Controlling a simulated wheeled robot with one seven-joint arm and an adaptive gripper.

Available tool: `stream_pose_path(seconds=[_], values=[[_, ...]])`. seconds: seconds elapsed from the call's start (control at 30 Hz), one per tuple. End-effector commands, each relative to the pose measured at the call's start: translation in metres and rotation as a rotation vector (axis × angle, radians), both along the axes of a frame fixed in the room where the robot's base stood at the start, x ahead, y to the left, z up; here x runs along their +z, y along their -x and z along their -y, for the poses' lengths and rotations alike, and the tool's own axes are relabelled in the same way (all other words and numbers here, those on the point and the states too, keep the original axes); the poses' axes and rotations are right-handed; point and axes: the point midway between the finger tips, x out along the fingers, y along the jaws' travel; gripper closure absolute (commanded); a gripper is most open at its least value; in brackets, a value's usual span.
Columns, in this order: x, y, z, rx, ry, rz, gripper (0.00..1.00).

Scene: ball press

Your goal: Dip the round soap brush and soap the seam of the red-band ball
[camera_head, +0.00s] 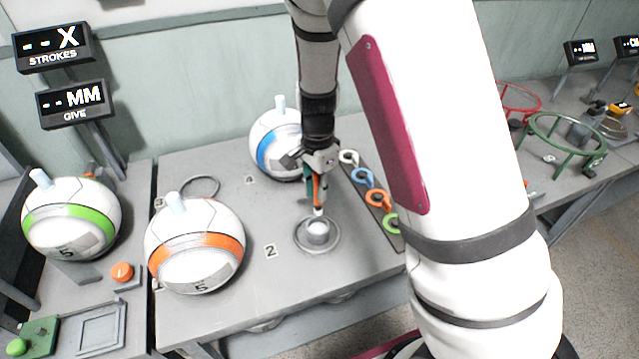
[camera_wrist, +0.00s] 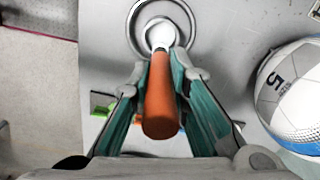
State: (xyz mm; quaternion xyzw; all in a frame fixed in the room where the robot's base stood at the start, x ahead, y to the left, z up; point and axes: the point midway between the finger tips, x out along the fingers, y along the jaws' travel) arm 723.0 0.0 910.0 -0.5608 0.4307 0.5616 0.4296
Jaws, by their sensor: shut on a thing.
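My gripper (camera_head: 316,184) is shut on the orange handle of the brush (camera_wrist: 160,100), which points downward. The brush's pale tip is over a small round soap cup (camera_head: 317,238) standing in a ring on the table. The cup also shows in the wrist view (camera_wrist: 137,32), behind the tip; I cannot tell whether the tip touches the soap. A ball with an orange band (camera_head: 196,243) sits at the table's left front. No band looks clearly red; the others are a green-band ball (camera_head: 71,219) and a blue-band ball (camera_head: 273,142). Each has a pale peg on top.
A dark strip with several coloured rings (camera_head: 375,199) lies right of the cup. An empty ring (camera_head: 201,187) lies behind the orange-band ball. Display signs (camera_head: 72,103) stand at left. Green and red ring stands (camera_head: 566,146) are on the right bench. My arm hides the table's right side.

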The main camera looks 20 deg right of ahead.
Motion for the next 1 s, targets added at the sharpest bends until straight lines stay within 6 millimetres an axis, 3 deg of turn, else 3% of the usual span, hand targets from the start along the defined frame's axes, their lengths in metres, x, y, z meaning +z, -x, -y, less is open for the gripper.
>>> stream_pose_path(seconds=[1.0], values=[[-0.073, 0.000, 0.001, 0.000, 0.000, 0.000, 1.00]])
